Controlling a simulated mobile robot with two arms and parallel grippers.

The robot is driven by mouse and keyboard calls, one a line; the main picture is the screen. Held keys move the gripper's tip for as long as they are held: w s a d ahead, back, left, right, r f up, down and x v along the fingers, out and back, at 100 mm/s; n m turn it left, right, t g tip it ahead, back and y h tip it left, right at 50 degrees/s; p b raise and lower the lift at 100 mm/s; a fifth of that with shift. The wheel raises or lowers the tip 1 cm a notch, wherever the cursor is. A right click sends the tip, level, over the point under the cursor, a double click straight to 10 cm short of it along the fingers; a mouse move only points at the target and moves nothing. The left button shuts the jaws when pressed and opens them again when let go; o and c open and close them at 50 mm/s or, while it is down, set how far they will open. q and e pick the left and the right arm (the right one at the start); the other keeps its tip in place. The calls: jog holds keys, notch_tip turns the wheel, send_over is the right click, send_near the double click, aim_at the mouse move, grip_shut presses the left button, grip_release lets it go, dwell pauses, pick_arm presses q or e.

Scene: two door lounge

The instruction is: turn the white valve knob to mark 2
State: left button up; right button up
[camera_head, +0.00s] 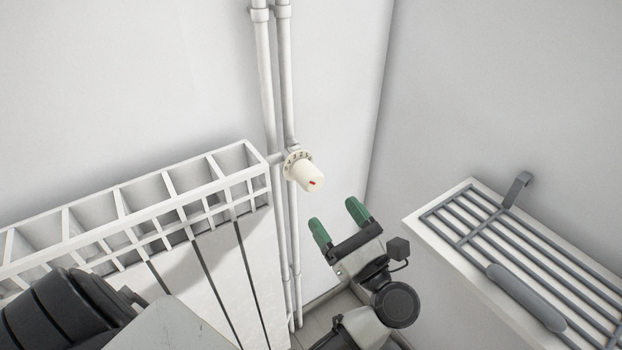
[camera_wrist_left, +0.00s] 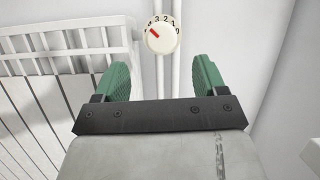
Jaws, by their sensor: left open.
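The white valve knob (camera_head: 308,173) sits on the pipe beside the radiator's right end, and it also shows in the left wrist view (camera_wrist_left: 165,40). Its red mark (camera_wrist_left: 154,34) points up and left, toward the left end of the number scale (camera_wrist_left: 164,19). The scale reads 3, 2, 1 from left to right over the top; the outer numerals are hard to read. My left gripper (camera_head: 338,221), with green fingertips, is open and empty, below and to the right of the knob and apart from it. It also shows in the left wrist view (camera_wrist_left: 162,75), below the knob.
A white radiator (camera_head: 221,262) stands on the left, close to the knob. Two vertical pipes (camera_head: 287,75) run along the wall behind it. A white shelf (camera_head: 422,222) with a grey rack (camera_head: 530,252) is on the right. The wall corner lies between them, with open space before it.

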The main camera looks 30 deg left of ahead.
aim_at(316, 186)
pick_arm(q)
jog(key=p+x, duration=0.2)
jog(key=x, duration=0.5)
jog(key=shift+w+a+r, duration=0.15)
jog(key=shift+a, duration=0.1)
jog(key=shift+w+a+r, duration=0.15)
jog(key=shift+w+a, duration=0.05)
jog(key=shift+a, duration=0.25)
jog(key=c, duration=0.9)
